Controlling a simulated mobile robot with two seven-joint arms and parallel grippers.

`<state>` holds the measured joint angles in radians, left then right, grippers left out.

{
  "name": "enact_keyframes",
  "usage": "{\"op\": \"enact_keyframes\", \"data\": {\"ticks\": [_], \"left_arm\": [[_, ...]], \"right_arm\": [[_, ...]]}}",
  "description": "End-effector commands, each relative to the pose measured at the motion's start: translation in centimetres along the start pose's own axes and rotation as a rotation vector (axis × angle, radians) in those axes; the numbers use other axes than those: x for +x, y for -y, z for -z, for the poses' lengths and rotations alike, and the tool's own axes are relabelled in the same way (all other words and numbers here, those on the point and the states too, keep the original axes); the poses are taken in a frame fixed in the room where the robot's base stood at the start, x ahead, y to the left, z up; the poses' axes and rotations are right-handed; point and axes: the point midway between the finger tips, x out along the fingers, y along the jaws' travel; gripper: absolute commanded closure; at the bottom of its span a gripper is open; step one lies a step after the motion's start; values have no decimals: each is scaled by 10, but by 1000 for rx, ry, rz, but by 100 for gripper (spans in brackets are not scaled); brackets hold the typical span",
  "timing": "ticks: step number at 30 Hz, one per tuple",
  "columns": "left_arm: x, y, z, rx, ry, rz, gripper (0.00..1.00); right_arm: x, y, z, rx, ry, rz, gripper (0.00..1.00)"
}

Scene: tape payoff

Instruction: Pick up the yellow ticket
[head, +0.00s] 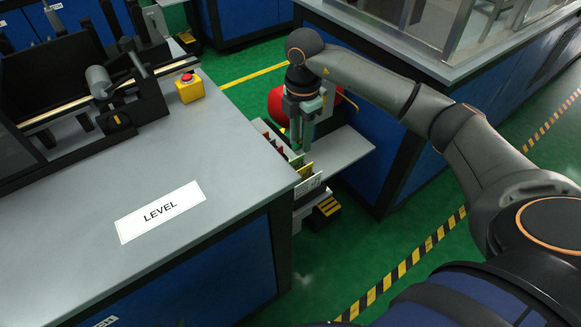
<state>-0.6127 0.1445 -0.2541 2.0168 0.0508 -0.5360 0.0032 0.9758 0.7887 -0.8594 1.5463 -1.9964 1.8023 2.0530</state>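The yellow ticket (306,171) appears as a small yellow edge among several upright coloured cards in a small holder at the right end of the grey bench. My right gripper (302,146) points straight down just above and behind the yellow ticket, close to the green and red cards. The view is too small to tell whether its fingers are apart, or whether they touch a card. The lower part of the ticket is hidden. My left gripper is not in view.
A grey bench (200,150) with a LEVEL label (160,211) fills the left. A yellow box with a red button (190,87) and a black roller machine stand on it. A small grey shelf (342,150) and a red round object (278,106) are by the gripper.

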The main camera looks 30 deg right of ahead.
Motion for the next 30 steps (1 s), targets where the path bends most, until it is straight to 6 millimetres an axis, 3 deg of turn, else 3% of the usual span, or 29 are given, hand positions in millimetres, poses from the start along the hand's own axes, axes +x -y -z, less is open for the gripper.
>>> {"op": "enact_keyframes", "data": {"ticks": [9,19,27,30], "left_arm": [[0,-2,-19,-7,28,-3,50],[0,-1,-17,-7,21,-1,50],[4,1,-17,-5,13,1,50],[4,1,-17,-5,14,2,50]], "right_arm": [[55,1,1,-1,0,5,60],[80,1,2,-1,0,3,60],[118,2,4,-2,-1,3,60],[124,2,4,-2,-1,2,60]]}}
